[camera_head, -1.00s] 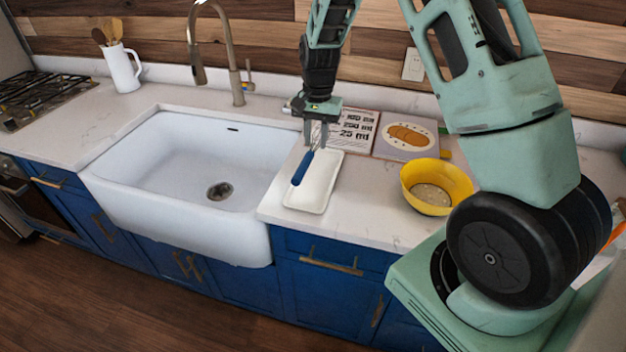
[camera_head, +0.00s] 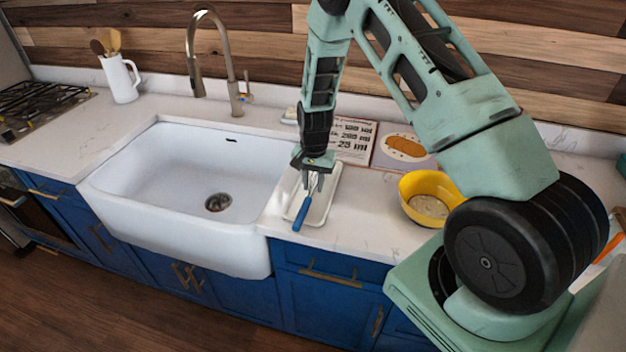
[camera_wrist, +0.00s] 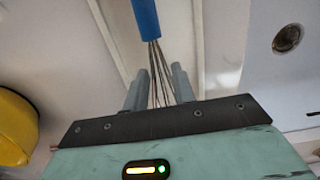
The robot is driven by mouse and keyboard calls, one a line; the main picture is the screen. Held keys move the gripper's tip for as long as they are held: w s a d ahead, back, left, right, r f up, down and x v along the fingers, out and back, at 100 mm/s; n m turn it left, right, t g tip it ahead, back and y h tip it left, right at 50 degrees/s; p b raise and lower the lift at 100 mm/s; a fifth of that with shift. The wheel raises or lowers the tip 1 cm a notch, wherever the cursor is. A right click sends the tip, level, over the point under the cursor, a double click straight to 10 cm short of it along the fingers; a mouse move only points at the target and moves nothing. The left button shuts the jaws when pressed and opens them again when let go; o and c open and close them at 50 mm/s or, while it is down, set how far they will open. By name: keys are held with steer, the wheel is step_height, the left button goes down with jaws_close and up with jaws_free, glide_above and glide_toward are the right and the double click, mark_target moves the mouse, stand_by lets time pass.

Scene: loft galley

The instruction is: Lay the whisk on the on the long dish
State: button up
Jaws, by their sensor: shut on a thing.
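The whisk has a blue handle (camera_head: 302,212) and thin wire loops, which show in the wrist view (camera_wrist: 155,72). My gripper (camera_head: 312,184) is shut on the whisk's wires, between the two grey fingers in the wrist view (camera_wrist: 160,88). The long dish (camera_head: 325,208) is white and shallow, on the counter right of the sink. The whisk is over the dish, its handle pointing toward the counter's front edge. I cannot tell whether the whisk touches the dish. My gripper and arm hide part of the dish's far end.
A yellow bowl (camera_head: 428,198) stands right of the dish; a recipe book (camera_head: 402,147) lies open behind. The white sink (camera_head: 190,190) is to the left, with a tall tap (camera_head: 228,60). Some counter between dish and bowl is clear.

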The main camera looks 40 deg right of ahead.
steer(key=o, duration=1)
steer(key=shift+f, duration=0.15)
